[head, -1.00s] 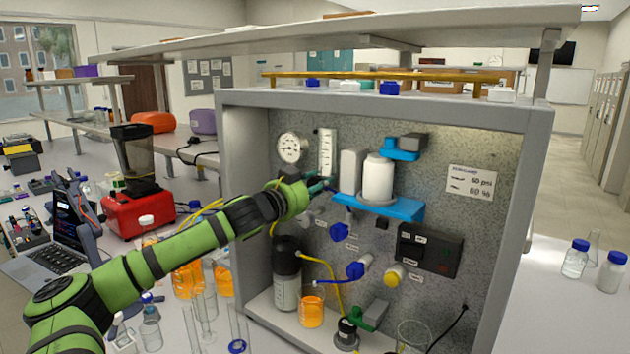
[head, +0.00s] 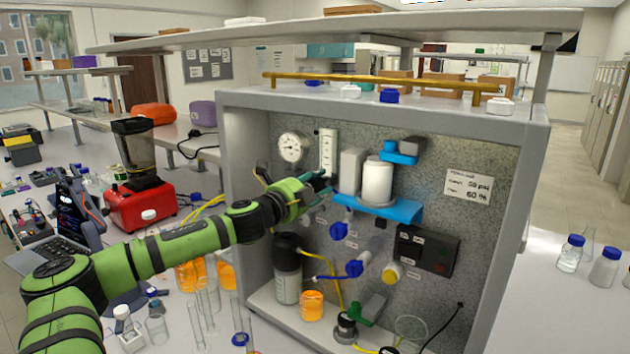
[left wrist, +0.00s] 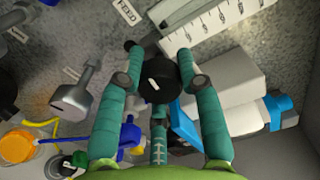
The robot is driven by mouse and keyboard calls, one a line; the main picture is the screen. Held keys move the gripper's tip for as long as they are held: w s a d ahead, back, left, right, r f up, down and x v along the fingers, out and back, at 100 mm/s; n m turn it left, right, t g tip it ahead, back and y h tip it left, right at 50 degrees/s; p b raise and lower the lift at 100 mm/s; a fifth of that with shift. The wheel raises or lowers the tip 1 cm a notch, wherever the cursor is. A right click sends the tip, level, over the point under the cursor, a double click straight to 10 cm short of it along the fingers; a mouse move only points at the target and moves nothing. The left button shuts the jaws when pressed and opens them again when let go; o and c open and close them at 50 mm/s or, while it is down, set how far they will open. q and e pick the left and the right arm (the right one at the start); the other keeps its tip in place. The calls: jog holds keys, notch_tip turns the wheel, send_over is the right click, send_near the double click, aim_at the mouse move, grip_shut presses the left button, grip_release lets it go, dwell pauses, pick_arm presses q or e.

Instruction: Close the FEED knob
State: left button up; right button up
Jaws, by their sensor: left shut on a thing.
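My left gripper (head: 320,183) is at the rig's back panel, just below the white scaled flow meter (head: 327,150). In the left wrist view its teal fingers (left wrist: 160,80) are closed around a black round knob (left wrist: 158,82) with a white mark on its face. A FEED label (left wrist: 126,12) is on the panel beyond the knob, at the top of that view. The fingers hide the knob in the head view. My right gripper is not in view.
A blue shelf (head: 405,212) with a white cylinder (head: 377,182) sits close to the right of the gripper. A round gauge (head: 292,148) is up left. Blue valves (head: 338,230) and a dark control box (head: 428,250) are below. Glassware stands in front.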

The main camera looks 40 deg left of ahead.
pick_arm(q)
jog(key=m+p, duration=0.1)
jog(key=m, duration=0.3)
jog(key=shift+d+r+m+p, duration=0.1)
jog(key=shift+d+m+p, duration=0.05)
jog(key=shift+m+p, duration=0.25)
jog(key=m, duration=0.1)
jog(key=m+p, duration=0.1)
jog(key=m, duration=0.1)
jog(key=shift+f+m, duration=0.2)
jog(key=shift+m, duration=0.1)
jog(key=m, duration=0.4)
jog(key=shift+f, duration=0.3)
jog(key=shift+f+m, duration=0.15)
jog(key=shift+m, duration=1.95)
jog(key=o, duration=1.2)
jog(key=shift+c, duration=0.2)
jog(key=shift+s+r, duration=0.1)
jog(key=shift+r, duration=0.15)
